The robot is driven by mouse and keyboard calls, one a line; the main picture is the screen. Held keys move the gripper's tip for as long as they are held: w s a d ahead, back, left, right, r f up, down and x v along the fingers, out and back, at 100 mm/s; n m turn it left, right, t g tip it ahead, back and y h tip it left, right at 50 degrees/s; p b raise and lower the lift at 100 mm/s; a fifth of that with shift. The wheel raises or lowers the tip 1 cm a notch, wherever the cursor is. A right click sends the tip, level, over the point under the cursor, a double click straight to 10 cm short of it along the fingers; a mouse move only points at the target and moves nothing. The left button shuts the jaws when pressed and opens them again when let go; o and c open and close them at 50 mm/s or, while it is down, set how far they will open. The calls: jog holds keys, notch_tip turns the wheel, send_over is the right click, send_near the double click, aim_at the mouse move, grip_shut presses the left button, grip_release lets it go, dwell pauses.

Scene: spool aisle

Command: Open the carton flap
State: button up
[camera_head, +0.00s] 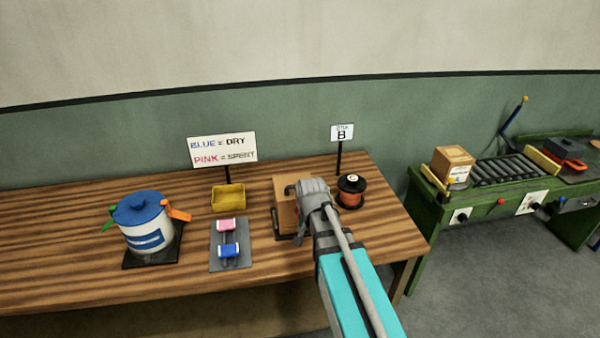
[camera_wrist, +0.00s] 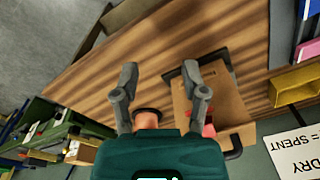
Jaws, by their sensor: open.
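A brown carton (camera_head: 285,189) lies on the wooden table, partly hidden behind my gripper (camera_head: 300,205) in the head view. In the wrist view the carton (camera_wrist: 228,92) is on the right, with a dark bracket-like part at its far end and another near its lower edge. A small red part (camera_wrist: 209,129) shows against it. The flap's edge cannot be made out clearly. In the wrist view my gripper (camera_wrist: 160,74) is open, its fingers wide apart with bare table between the tips. The right finger overlaps the carton in the picture; I cannot tell if it touches.
An orange and black spool (camera_head: 350,192) stands right of the carton by sign B (camera_head: 342,133). Left are a yellow bin (camera_head: 228,198), a grey tray (camera_head: 229,262) with pink and blue pieces, and a blue-lidded pot (camera_head: 145,225). Another box (camera_head: 454,166) sits on the green conveyor bench.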

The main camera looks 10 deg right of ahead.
aim_at(297, 185)
jog(key=w+r+m+t+p, duration=0.1)
jog(key=w+r+m+p, duration=1.1)
jog(key=w+r+p, duration=0.3)
notch_tip(297, 185, up, 3)
jog(key=w, duration=0.3)
jog(key=shift+f+t+p, duration=0.15)
jog(key=shift+t+p, duration=0.15)
jog(key=shift+p, duration=0.1)
jog(key=shift+d+f, duration=0.1)
jog(key=shift+f, duration=0.05)
jog(key=f+b, duration=0.4)
jog(key=w+f+b, duration=0.1)
jog(key=f+b, duration=0.4)
jog(key=w+f+b, duration=0.1)
jog(key=f+b, duration=0.3)
jog(key=shift+w+f+b, duration=0.15)
jog(key=shift+w+b, duration=0.1)
jog(key=shift+b, duration=0.05)
